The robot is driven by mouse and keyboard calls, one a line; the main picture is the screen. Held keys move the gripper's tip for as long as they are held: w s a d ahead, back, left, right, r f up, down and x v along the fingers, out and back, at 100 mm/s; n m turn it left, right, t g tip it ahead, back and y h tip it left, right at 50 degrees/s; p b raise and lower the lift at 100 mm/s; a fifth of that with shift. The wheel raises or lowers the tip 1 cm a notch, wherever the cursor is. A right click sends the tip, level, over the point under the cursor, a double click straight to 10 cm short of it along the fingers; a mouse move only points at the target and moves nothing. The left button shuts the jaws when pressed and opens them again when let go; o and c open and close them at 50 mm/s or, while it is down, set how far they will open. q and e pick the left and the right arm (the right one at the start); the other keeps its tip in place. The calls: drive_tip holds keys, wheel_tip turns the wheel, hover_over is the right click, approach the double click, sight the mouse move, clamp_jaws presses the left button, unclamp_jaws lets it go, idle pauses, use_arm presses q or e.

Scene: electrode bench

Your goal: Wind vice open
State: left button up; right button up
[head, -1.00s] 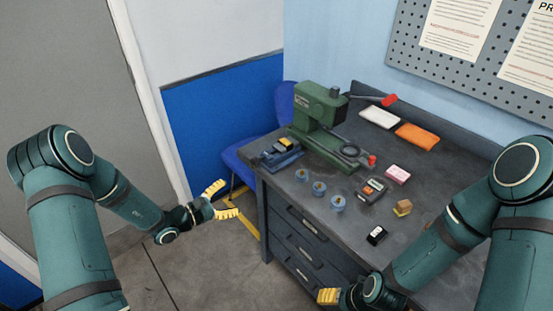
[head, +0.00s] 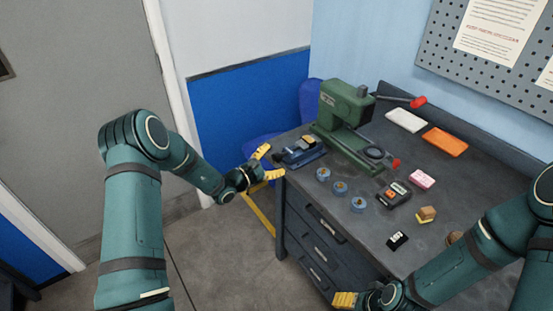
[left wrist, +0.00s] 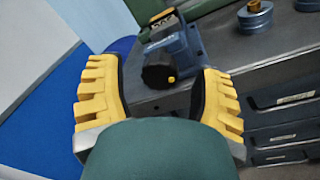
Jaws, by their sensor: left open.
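The small blue vice (head: 300,153) stands at the left front corner of the bench, with a yellow-topped dark piece (head: 309,141) at its jaws. In the left wrist view the vice (left wrist: 185,50) shows a dark round knob (left wrist: 158,72) with a yellow dot, facing my gripper. My left gripper (head: 268,163) is open and empty, just left of the vice off the bench edge. In the wrist view the knob appears between its yellow fingers, seemingly ahead of them and not gripped. My right gripper (head: 346,300) is low at the bench front; its opening cannot be made out.
A green press (head: 345,108) with a red-tipped lever stands behind the vice. Several blue round pots (head: 340,188), a meter (head: 394,194), a pink block (head: 422,179) and an orange pad (head: 445,142) lie to the right. Drawers (head: 320,238) front the bench; a blue chair stands behind.

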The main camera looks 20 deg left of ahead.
use_arm(q)
drive_tip(key=shift+w+d, duration=0.4)
drive_tip(key=shift+w, duration=0.15)
clamp_jaws()
